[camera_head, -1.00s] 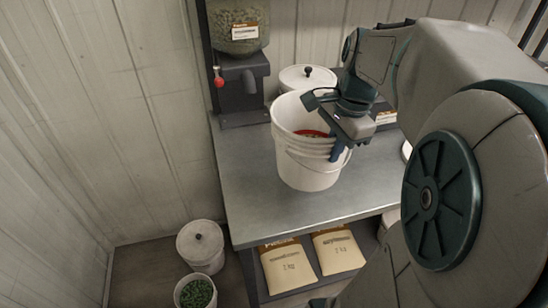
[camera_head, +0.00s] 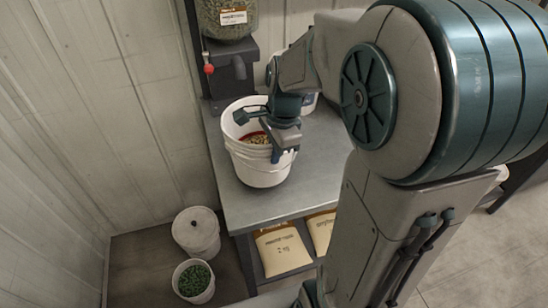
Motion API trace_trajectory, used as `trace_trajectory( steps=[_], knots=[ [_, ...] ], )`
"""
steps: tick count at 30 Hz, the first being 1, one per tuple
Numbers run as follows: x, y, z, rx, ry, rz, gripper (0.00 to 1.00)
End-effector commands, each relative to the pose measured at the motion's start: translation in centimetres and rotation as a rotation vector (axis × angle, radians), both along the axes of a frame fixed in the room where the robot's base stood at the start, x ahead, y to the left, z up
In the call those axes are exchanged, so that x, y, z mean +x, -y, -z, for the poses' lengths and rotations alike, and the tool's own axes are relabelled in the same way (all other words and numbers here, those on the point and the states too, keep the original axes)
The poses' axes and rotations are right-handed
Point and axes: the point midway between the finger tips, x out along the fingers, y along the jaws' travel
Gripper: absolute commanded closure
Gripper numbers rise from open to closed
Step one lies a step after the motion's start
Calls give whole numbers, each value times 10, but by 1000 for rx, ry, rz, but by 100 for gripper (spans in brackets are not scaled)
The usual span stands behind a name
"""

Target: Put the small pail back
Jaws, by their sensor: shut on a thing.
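A white pail (camera_head: 252,173) with a wire handle is at the bench's left front part. Mixed seed and something red show inside it. My gripper (camera_head: 279,151) is shut on the pail's right rim, and the pail stands about upright. I cannot tell whether its base touches the bench or is slightly above it. Two other white pails are on the floor at lower left: one with a lid (camera_head: 197,232) and one open with green pellets (camera_head: 194,281). My arm hides the right part of the bench.
The grey metal bench (camera_head: 222,190) has a seed dispenser with a red knob (camera_head: 208,69) at its back left. Paper seed bags (camera_head: 283,252) lie on the shelf below. Another white pail (camera_head: 308,103) is partly hidden behind my arm. A ribbed wall closes the left side.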

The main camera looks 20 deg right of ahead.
Motion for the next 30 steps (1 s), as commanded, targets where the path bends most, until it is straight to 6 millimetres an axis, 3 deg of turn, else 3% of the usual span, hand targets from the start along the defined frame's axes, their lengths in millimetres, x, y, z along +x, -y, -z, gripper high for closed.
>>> trace_trajectory(
  steps=[6, 19, 21, 22, 30],
  knots=[
    [0, 0, 26, -1, 0, -1, 100],
    [0, 0, 32, -1, 2, -1, 100],
    [-1, 0, 32, 0, -2, -1, 78],
    [-1, 0, 32, 0, -2, -1, 73],
    [0, 0, 31, 0, -1, -1, 73]
  ],
)
